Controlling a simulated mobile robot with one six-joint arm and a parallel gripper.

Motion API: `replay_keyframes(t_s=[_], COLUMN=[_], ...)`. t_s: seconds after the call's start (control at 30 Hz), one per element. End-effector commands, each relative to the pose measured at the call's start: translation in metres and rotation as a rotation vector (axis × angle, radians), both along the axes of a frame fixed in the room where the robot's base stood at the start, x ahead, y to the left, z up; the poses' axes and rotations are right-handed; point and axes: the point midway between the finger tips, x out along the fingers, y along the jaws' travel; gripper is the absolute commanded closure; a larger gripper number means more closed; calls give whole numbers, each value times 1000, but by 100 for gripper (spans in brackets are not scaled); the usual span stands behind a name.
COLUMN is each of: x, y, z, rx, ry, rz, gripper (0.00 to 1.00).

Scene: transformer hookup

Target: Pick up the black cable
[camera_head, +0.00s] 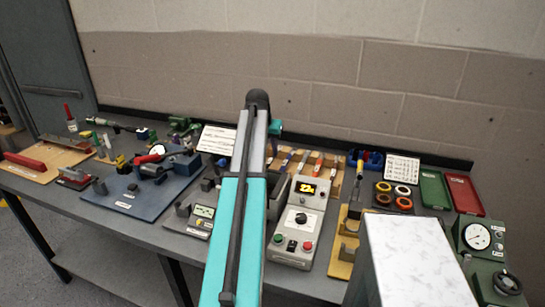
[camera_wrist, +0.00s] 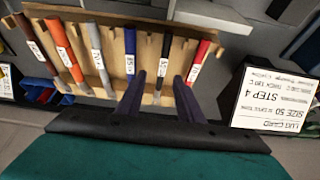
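In the wrist view, the black cable (camera_wrist: 166,46) lies in a wooden rack (camera_wrist: 112,45) among several coloured cables. It carries a white label. The blue cable (camera_wrist: 130,42) is to its left and the red cable (camera_wrist: 202,50) to its right. My gripper (camera_wrist: 158,76) is open, with its two dark fingers apart and pointing at the rack. The black cable's lower end shows in the gap between the fingers, and nothing appears gripped. In the head view my arm covers part of the rack (camera_head: 340,180), and I cannot make out the black cable or my fingertips there.
Orange (camera_wrist: 68,50) and grey (camera_wrist: 97,45) cables lie farther left in the rack. In the head view, a grey meter box (camera_head: 300,220) stands close right of my arm, and a blue board (camera_head: 125,200) lies left.

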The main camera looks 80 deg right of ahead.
Motion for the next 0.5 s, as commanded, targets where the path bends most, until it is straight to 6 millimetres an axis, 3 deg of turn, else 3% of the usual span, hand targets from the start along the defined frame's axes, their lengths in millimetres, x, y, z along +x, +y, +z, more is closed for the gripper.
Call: replay_keyframes(t_s=[0.2, 0.5], x=[-1, 0], y=[-5, -5], z=[-12, -13], rx=[1, 0], ry=[0, -1], rz=[0, 1], gripper=[66, 66])
